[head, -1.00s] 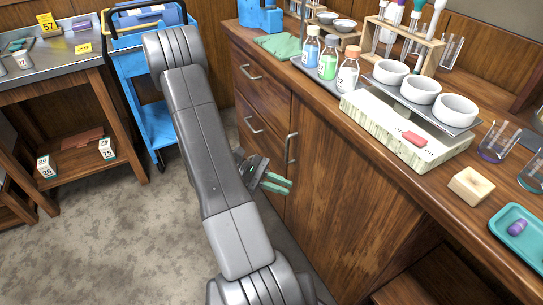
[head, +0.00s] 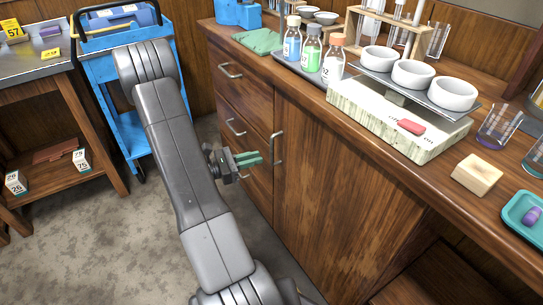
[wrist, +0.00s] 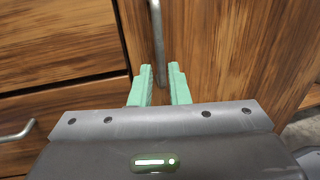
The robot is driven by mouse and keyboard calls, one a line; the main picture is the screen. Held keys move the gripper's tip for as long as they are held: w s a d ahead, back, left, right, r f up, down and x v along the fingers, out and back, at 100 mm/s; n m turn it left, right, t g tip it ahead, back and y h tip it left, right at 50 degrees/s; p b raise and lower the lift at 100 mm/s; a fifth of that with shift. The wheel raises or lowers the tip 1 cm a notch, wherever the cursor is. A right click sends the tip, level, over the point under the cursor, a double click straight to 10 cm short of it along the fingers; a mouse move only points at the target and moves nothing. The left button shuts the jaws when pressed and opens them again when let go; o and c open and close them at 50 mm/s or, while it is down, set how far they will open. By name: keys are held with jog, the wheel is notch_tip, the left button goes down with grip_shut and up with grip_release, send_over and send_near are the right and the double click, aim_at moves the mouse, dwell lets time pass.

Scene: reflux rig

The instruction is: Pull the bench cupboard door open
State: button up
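The bench cupboard door (head: 335,185) is a brown wooden panel, shut flush in the bench front. Its handle (head: 276,148) is a vertical metal bar near the door's left edge. My gripper (head: 260,158) is just left of the handle in the head view, its green fingers pointing at it and apart from it. In the wrist view, my gripper (wrist: 162,72) is open, with a narrow gap between the fingers. The handle (wrist: 157,35) comes down from the top edge and lines up with that gap. Nothing is gripped.
Drawers with metal handles (head: 230,71) are left of the door. The bench top (head: 430,190) holds bottles, white bowls, a rack and a wooden block. A blue trolley (head: 128,130) and a side table (head: 50,75) stand at the left. Floor (head: 100,240) is clear there.

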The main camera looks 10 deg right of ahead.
aim_at(272, 165)
jog(key=d, duration=0.4)
jog(key=w+d+b, duration=0.1)
jog(key=d, duration=0.1)
jog(key=shift+d, duration=0.2)
grip_shut()
